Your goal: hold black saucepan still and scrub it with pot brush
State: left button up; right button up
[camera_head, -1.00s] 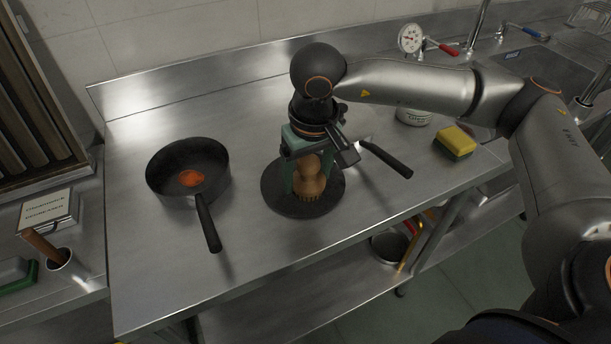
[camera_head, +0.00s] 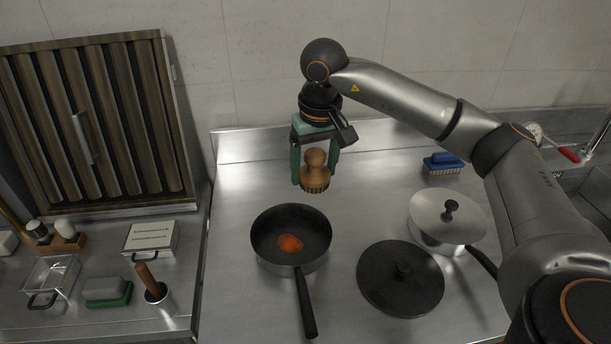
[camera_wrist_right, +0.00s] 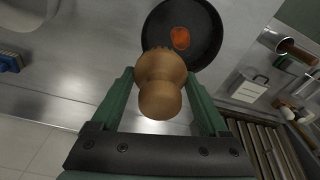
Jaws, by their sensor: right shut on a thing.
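The black saucepan (camera_head: 262,238) stands on the steel table with its handle toward the front and an orange-red stain inside. It also shows in the right wrist view (camera_wrist_right: 205,50). My right gripper (camera_head: 316,172) is shut on the pot brush (camera_head: 316,160), a wooden knob with bristles pointing down. It holds the brush in the air above and behind the pan's right rim, apart from it. In the right wrist view the brush (camera_wrist_right: 160,82) sits between the green fingers, partly over the pan's edge. My left gripper is not in view.
A black lid (camera_head: 385,283) lies right of the pan. A steel pot with a lid (camera_head: 465,215) and a blue brush (camera_head: 443,162) are farther right. On the left counter are a green sponge (camera_head: 108,292), a white box (camera_head: 150,236) and a steel cup (camera_head: 160,298).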

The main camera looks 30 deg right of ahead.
jog(key=w+a+f+b, duration=0.2)
jog(key=w+a+f, duration=0.15)
jog(key=a, duration=0.35)
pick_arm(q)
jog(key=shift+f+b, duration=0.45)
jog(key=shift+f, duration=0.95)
pick_arm(e)
jog(key=shift+s+d+f, duration=0.1)
jog(key=shift+s+d, duration=0.5)
jog(key=shift+d, duration=0.6)
jog(key=shift+s+d+f, duration=0.1)
jog(key=shift+s+d, duration=0.45)
jog(key=shift+d, duration=0.6)
jog(key=shift+s+d, duration=0.6)
jog(key=shift+d, duration=0.6)
